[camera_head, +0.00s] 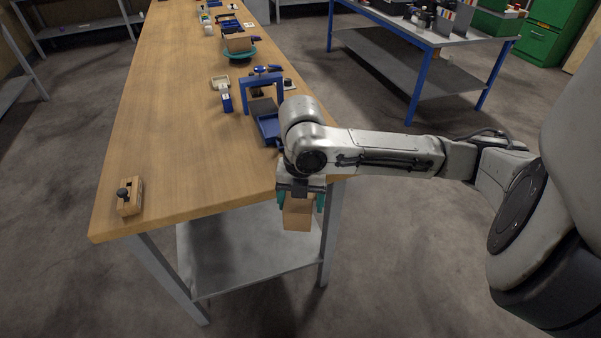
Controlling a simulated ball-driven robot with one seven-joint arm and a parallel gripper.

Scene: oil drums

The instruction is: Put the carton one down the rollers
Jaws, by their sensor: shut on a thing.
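A small brown carton (298,213) is held between the teal fingers of my gripper (300,204), which points down. The carton hangs just off the near right corner of the wooden workbench, in front of the bench's lower shelf in the picture. My gripper is shut on it. My arm reaches in from the right and hides part of the bench edge. Another brown carton (237,43) sits in a teal round dish (240,55) far along the bench. I cannot make out any rollers in this view.
The long wooden workbench (165,130) has a grey lower shelf (235,255). A blue frame-like tool (262,90) stands near its right edge, close to my arm. A wooden block with a dark knob (130,197) lies at the near left. A blue-legged table (430,38) stands behind.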

